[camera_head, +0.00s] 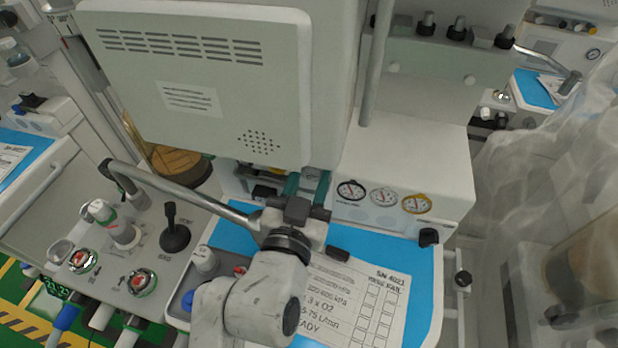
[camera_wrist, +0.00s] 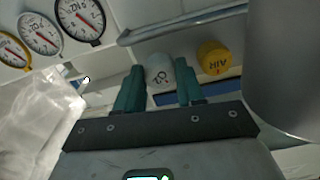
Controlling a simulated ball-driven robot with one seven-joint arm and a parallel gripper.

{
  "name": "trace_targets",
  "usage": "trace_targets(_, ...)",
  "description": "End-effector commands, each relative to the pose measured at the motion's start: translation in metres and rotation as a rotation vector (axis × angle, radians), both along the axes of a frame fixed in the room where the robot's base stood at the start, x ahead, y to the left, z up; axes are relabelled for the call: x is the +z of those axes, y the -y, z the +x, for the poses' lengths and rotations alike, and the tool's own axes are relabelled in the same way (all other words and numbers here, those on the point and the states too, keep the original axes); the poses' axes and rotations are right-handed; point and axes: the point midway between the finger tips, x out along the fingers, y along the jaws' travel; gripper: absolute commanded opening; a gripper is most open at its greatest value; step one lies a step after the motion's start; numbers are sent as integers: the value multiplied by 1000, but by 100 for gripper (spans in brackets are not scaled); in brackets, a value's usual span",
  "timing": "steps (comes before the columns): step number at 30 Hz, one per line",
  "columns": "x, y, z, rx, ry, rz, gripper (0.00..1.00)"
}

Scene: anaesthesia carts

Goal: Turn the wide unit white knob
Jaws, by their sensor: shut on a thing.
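The white knob (camera_wrist: 158,71), marked O2, is in the upper middle of the wrist view, between the two teal fingers of my gripper (camera_wrist: 160,78). The fingers are shut on its sides. In the head view my gripper (camera_head: 307,182) reaches in under the grey-white monitor housing, at the left side of the gauge box. There I cannot clearly make out the knob between the fingers. A yellow knob (camera_wrist: 213,57) marked AIR sits just right of the white one in the wrist view, apart from the fingers.
Three round gauges (camera_head: 383,196) face front on the white box (camera_head: 405,160). The monitor housing (camera_head: 200,80) overhangs from the left. A metal bar (camera_wrist: 180,25) runs above the knobs. A blue tray top (camera_head: 425,260) with a printed sheet (camera_head: 350,300) lies below. Clear plastic sheeting (camera_head: 530,190) hangs at right.

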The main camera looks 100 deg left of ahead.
Motion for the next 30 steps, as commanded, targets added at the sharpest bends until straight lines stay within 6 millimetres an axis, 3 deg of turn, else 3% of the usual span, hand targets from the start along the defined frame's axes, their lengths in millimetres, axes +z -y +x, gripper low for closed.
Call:
trace_targets(4,-1,0,0,-1,-1,-2,7)
trace_targets(5,-1,0,0,-1,-1,-2,39)
trace_targets(12,-1,0,0,0,-2,-1,62)
trace_targets(23,-1,5,0,0,-4,-1,63)
trace_targets(30,-2,42,-3,-1,-5,-2,63)
